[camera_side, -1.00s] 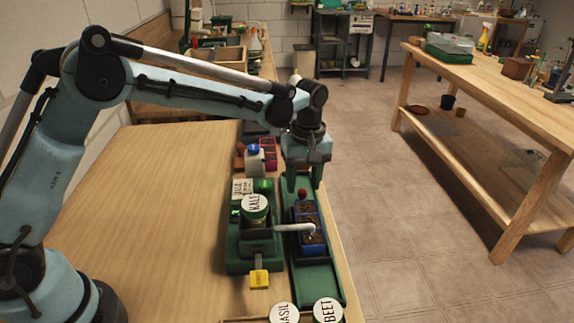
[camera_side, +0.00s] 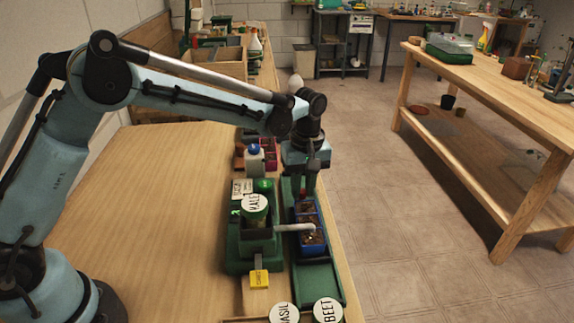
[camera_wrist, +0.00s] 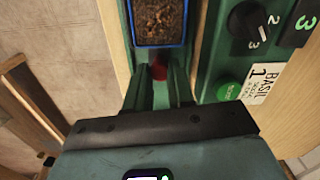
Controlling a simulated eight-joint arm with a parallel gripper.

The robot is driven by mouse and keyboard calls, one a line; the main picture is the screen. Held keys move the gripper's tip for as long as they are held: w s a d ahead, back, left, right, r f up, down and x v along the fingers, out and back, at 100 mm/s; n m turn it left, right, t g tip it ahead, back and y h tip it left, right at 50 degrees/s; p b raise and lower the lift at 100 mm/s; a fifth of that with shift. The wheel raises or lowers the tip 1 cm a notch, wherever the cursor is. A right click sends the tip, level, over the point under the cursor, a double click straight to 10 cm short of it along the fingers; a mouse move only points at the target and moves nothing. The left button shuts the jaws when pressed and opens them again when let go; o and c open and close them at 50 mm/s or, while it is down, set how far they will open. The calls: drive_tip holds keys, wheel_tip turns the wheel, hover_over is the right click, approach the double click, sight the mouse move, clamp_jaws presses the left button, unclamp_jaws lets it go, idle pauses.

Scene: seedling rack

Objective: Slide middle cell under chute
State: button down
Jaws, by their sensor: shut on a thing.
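The blue cell tray (camera_side: 322,241) holds brown soil and sits in a green channel (camera_side: 318,276) in the side view. In the wrist view one soil-filled cell of it shows at the top (camera_wrist: 160,44). The white chute (camera_side: 295,227) reaches over the tray from the seed dispenser; which cell lies under its tip is hard to tell. My gripper (camera_side: 303,190) is at the tray's far end, shut on its red knob (camera_wrist: 159,71), which shows between the fingers in the wrist view.
The green dispenser (camera_side: 236,253) with the KALE jar (camera_side: 255,211) stands close left of the channel. A yellow tab (camera_side: 259,279) sticks out at its front. BASIL (camera_side: 283,313) and BEET (camera_side: 327,310) jars stand at the near end. The table is clear to the left.

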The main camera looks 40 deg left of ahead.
sight(305, 203)
drive_tip(key=shift+s+d, duration=1.45)
drive_tip(key=c, duration=1)
unclamp_jaws()
drive_tip(key=shift+o, duration=0.2)
wheel_tip(305, 203, up, 12)
drive_tip(key=shift+w+d, duration=0.15)
drive_tip(key=shift+w, duration=0.1)
